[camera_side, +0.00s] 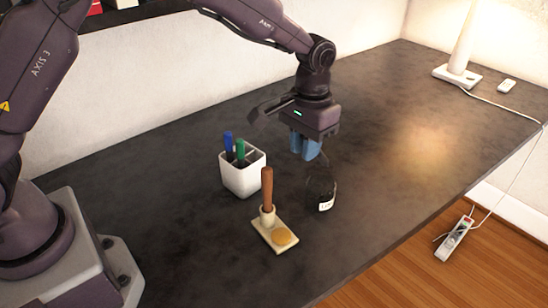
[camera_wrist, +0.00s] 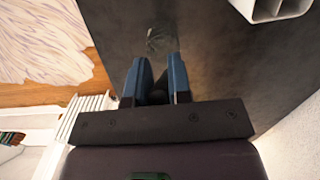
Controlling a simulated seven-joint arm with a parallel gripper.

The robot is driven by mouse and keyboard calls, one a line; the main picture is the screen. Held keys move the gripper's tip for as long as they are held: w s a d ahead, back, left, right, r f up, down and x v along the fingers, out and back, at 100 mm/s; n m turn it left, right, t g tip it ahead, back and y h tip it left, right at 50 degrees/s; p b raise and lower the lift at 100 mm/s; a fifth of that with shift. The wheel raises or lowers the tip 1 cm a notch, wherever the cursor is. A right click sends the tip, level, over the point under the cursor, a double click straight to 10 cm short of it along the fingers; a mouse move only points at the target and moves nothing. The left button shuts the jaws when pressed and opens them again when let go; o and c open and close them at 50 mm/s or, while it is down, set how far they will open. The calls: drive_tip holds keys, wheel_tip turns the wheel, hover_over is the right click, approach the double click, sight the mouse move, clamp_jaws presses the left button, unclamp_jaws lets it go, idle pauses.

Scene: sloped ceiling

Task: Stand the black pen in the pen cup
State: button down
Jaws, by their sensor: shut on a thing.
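The pen cup (camera_side: 242,177) is white, square and divided, and stands upright on the dark table. A blue marker (camera_side: 229,145) and a green marker (camera_side: 240,151) stand in it. Part of the cup shows at the upper right of the wrist view (camera_wrist: 268,12). My gripper (camera_side: 306,148) is to the right of the cup in the side view, above the table, with blue fingers pointing down. In the wrist view its fingers (camera_wrist: 157,80) are shut on a dark, slim thing, which looks like the black pen (camera_wrist: 158,98). Most of the pen is hidden or blends into the dark table.
A dark glass jar (camera_side: 321,188) with a pale label stands just below my gripper. A wooden stand (camera_side: 268,238) with a brown upright handle is in front of the cup. A lamp (camera_side: 457,76) and its cable are far right. The table's middle right is clear.

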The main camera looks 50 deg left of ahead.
drive_tip(key=a+r+n+g+h, duration=0.35)
drive_tip(key=a+n, duration=0.55)
drive_tip(key=a, duration=0.6)
drive_tip(key=r+n+h, duration=0.1)
drive_tip(key=s+r+h, duration=0.1)
drive_tip(key=d+r+n+h, duration=0.1)
drive_tip(key=r, duration=0.1)
drive_tip(key=shift+s+d+n+t, duration=0.1)
drive_tip(key=shift+s+n+t, duration=0.15)
drive_tip(key=shift+s+n, duration=0.05)
drive_tip(key=shift+f, duration=0.2)
wheel_tip(320, 180, down, 11)
idle(0.5)
drive_tip(key=shift+f, duration=0.15)
